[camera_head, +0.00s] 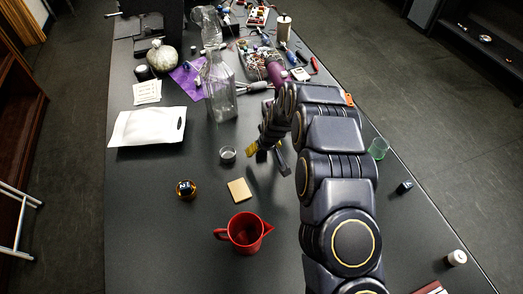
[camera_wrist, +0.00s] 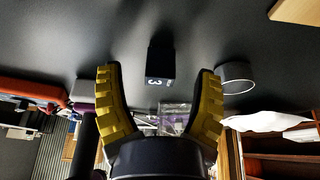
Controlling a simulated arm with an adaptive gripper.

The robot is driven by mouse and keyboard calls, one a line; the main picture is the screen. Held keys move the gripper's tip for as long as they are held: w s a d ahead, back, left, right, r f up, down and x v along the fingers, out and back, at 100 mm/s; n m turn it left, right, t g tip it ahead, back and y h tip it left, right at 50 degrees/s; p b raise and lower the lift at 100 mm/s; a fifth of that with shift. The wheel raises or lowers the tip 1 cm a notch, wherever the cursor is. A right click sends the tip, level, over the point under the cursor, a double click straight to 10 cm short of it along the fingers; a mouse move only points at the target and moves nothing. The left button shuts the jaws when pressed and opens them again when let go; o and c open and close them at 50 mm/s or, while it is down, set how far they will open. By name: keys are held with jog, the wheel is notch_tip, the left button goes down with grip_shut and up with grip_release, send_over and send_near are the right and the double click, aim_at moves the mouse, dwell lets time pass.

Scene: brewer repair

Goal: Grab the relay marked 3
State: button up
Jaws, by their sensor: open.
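The relay marked 3 (camera_wrist: 160,64) is a small black block with a white "3", standing on the dark table in the wrist view. My gripper (camera_wrist: 157,76) has its yellow ridged fingers spread wide, with the relay in line with the gap between them and nothing held. I cannot tell the exact distance to it. In the head view my gripper (camera_head: 267,150) is low over the table's middle, and I cannot make out the relay there; the gripper seems to cover it.
A glass bottle (camera_head: 219,90) stands behind.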

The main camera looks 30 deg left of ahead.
jog(key=shift+x, duration=0.95)
grip_shut()
